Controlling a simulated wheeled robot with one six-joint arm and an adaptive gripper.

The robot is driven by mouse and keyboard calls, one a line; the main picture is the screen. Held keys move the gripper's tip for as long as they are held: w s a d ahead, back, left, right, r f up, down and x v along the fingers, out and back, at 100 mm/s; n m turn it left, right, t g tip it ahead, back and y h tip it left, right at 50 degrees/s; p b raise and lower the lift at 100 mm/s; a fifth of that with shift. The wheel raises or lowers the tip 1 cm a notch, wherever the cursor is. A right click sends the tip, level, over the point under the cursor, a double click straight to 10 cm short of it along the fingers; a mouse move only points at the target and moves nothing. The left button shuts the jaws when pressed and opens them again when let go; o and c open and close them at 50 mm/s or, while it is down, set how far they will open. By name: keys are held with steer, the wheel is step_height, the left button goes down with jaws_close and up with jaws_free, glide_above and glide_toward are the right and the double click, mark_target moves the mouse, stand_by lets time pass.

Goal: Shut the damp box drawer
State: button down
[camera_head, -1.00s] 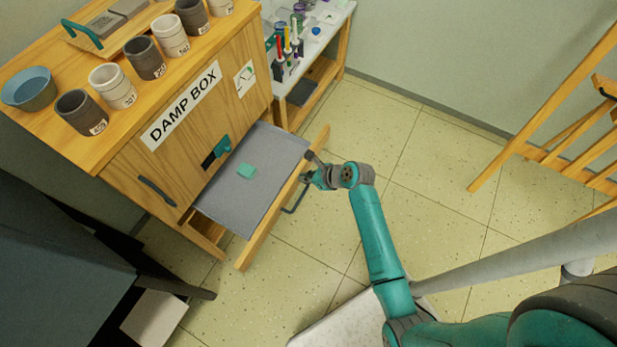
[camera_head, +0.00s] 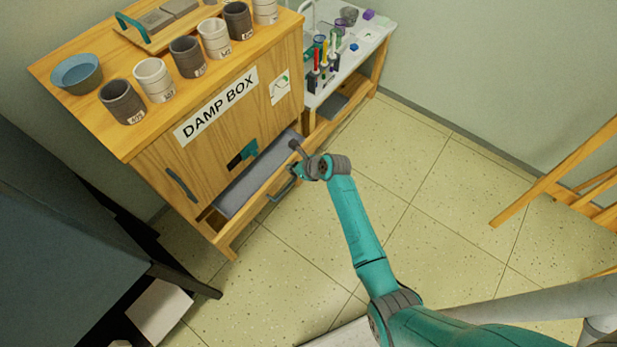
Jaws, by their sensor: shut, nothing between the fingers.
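The damp box (camera_head: 226,139) is a wooden cabinet with a "DAMP BOX" label on its front. Its drawer (camera_head: 236,199), grey inside with a wooden front, stands partly out at the bottom, with a narrow strip of the inside showing. A dark bar handle (camera_head: 281,190) is on the drawer's front. My gripper (camera_head: 297,160) is shut and empty, at the right end of the drawer front, close to its top edge. I cannot tell whether it touches the wood.
Several grey and white cups (camera_head: 186,57) and a blue bowl (camera_head: 77,73) stand on the cabinet top. A white table (camera_head: 345,62) with tools stands right of the cabinet. A dark cabinet (camera_head: 60,235) is at left. A wooden easel (camera_head: 560,178) is at right. The floor (camera_head: 420,190) between is clear.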

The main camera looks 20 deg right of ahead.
steer(key=w+a, duration=0.1)
steer(key=w, duration=0.1)
steer(key=w+a, duration=0.1)
steer(key=w, duration=0.1)
steer(key=w+a, duration=0.1)
steer(key=w, duration=0.1)
steer(key=shift+a, duration=0.15)
steer(key=shift+s, duration=0.1)
